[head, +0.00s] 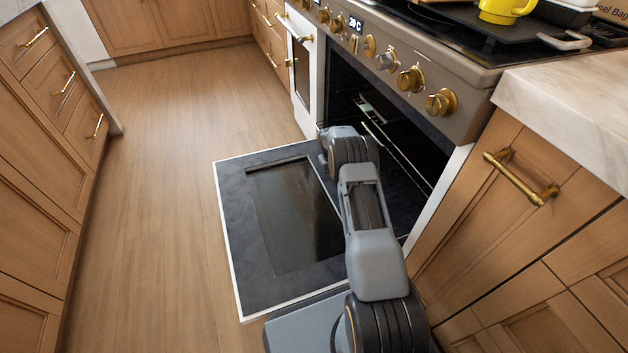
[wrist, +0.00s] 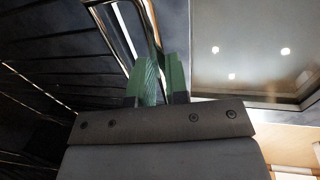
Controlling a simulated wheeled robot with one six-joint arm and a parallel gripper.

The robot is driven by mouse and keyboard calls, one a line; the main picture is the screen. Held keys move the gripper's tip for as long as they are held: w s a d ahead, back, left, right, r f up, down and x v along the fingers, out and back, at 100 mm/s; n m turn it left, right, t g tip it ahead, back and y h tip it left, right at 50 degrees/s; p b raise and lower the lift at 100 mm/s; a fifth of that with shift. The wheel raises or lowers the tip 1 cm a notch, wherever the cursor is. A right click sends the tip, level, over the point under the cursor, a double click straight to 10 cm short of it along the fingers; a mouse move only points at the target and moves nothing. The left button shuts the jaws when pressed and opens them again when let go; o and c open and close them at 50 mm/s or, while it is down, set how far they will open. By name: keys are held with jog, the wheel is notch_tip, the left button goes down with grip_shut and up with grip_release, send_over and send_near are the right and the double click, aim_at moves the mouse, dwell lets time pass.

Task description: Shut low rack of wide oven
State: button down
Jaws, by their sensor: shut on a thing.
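The wide oven (head: 452,38) has its door (head: 232,200) folded down flat, with a dark glass window. Inside the dark cavity, thin metal rack rails (head: 380,131) show in the head view. My arm reaches over the door to the opening and hides my gripper and the low rack's front there. In the wrist view my gripper (wrist: 163,72) has its green fingers close together, shut on the shiny metal bar of the low rack (wrist: 126,32). The grip contact itself is partly hidden by the fingers. The door's glass lies to the right in that view.
A wooden cabinet with a brass handle (head: 520,178) and a marble counter (head: 570,105) stand right of the oven. A yellow mug (head: 503,10) is on the cooktop. Drawers (head: 62,95) line the left side. The wood floor (head: 160,150) between is clear.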

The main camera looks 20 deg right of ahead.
jog(key=d+b, duration=0.2)
jog(key=d, duration=0.7)
jog(key=shift+d+b, duration=0.2)
jog(key=shift+b, duration=0.1)
jog(key=c, duration=1.1)
grip_release()
jog(key=shift+r, duration=0.1)
jog(key=a+r+p, duration=0.1)
jog(key=r+p, duration=0.1)
jog(key=r, duration=0.2)
jog(key=a+r+p, duration=0.1)
jog(key=r, duration=0.4)
jog(key=r+p, duration=0.2)
jog(key=r, duration=0.2)
jog(key=shift+a+r+p, duration=0.2)
jog(key=shift+a+p, duration=0.1)
jog(key=shift+a, duration=0.1)
jog(key=shift+c, duration=0.2)
